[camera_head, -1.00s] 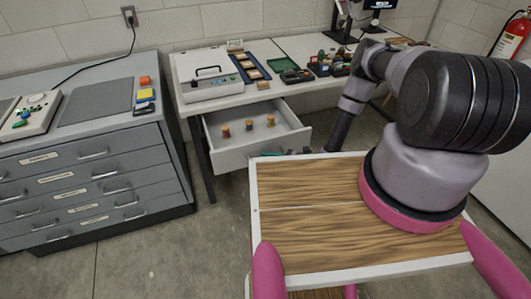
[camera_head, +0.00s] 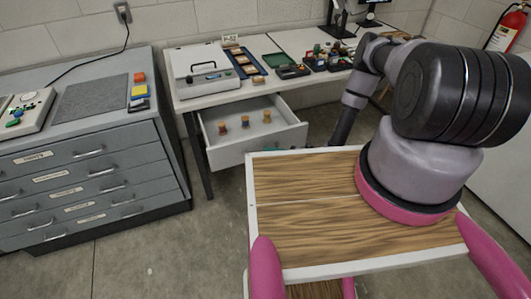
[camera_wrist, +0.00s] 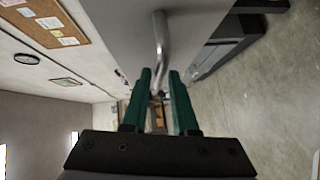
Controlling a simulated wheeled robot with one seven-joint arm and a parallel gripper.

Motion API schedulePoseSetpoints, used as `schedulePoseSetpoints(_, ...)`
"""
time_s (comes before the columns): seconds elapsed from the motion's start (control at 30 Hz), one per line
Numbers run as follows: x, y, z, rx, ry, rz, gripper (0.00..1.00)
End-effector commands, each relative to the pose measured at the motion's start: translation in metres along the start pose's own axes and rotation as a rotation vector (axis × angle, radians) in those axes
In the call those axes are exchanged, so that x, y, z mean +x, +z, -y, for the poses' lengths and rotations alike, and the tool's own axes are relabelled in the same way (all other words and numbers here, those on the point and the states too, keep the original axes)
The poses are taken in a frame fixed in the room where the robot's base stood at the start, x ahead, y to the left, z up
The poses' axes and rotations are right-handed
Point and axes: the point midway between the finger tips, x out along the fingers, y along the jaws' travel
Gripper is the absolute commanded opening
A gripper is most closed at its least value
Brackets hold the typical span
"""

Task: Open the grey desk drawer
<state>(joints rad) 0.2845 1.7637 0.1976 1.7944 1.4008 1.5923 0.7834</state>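The grey desk drawer (camera_head: 258,147) stands pulled out under the left end of the white desk (camera_head: 230,97). Its inside shows, with three small spool-like pieces (camera_head: 245,122) in it. In the wrist view the drawer's pale front (camera_wrist: 120,25) is close, with its metal bar handle (camera_wrist: 159,35). My gripper (camera_wrist: 160,76) has two green fingers with a gap between them. The handle's end lies in line with that gap, and I see no clear contact on both sides. In the head view my gripper is hidden behind my wooden top.
A grey cabinet of wide drawers (camera_head: 80,185) stands left of the desk. A white case (camera_head: 203,75), a blue tray (camera_head: 247,64) and several small items stand on the desk. Concrete floor (camera_head: 160,250) is free in front.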

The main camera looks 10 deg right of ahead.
Motion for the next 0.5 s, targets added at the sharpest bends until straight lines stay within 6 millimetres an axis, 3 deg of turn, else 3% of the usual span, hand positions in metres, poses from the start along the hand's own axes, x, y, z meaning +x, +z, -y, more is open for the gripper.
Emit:
schedulePoseSetpoints(0.3, -0.064, 0.002, 0.000, -0.001, 0.000, 0.003, 0.27)
schedulePoseSetpoints(0.5, -0.082, 0.001, 0.000, 0.000, 0.000, 0.002, 0.27)
